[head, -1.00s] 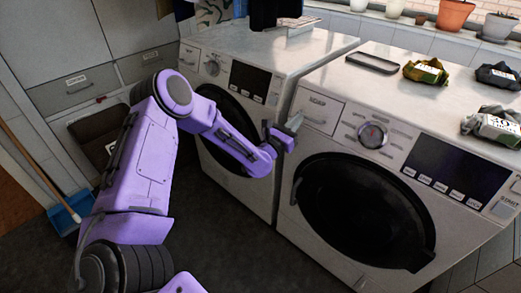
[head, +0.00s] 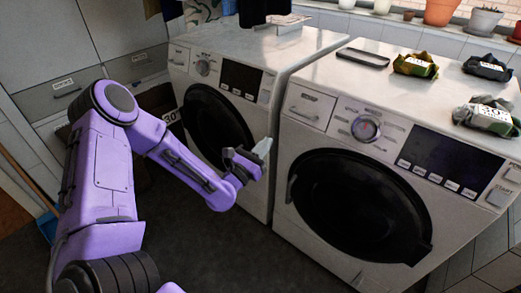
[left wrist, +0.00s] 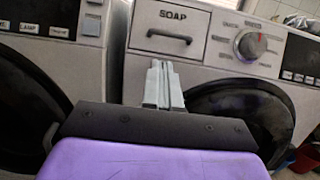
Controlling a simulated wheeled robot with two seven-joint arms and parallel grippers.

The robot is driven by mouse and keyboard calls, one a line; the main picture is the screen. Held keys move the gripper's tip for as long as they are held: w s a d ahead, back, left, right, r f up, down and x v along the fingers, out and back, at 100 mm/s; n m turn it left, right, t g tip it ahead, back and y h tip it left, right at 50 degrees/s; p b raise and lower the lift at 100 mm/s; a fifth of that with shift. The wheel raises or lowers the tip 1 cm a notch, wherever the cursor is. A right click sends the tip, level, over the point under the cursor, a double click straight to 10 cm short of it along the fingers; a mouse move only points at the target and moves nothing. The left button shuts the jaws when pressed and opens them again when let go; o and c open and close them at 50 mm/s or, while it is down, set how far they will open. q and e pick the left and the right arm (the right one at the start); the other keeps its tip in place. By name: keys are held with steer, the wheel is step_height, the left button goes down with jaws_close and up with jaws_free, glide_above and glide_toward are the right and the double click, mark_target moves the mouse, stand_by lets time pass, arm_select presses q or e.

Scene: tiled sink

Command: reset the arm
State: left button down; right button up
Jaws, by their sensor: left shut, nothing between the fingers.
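My left arm comes in from the left in the head view, purple with dark joints. My left gripper (head: 262,148) is in front of the gap between two washing machines, shut and empty. In the left wrist view its pale fingers (left wrist: 162,85) are together, below the soap drawer (left wrist: 168,32) of the right-hand machine. They look apart from the machine. The right gripper is not in view.
The right washing machine (head: 315,75) has a round dark door (head: 355,205), closed. The left washing machine (head: 205,42) stands beside it. A dark tray (head: 362,57) and several folded cloth bundles (head: 416,65) lie on top. Dark floor is clear in front.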

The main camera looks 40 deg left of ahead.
arm_select(q)
steer(key=s+d+f+m+g+y, duration=0.1)
steer(key=s+d+f+m+g, duration=0.1)
steer(key=s+f+m+g, duration=0.55)
steer(key=s+d+f+m+g+y, duration=0.1)
steer(key=s+f+m+g+y, duration=0.15)
steer(key=f+m, duration=0.85)
steer(key=s+f+m+g, duration=0.3)
steer(key=s+f+m, duration=0.2)
steer(key=s, duration=0.6)
steer(key=s+d+f+m+g, duration=0.1)
steer(key=s+f+m+g, duration=0.3)
steer(key=s, duration=0.8)
steer(key=shift+d+f+m+y, duration=0.25)
steer(key=shift+f+m+y, duration=0.2)
steer(key=shift+f+m, duration=0.2)
steer(key=shift+r, duration=0.1)
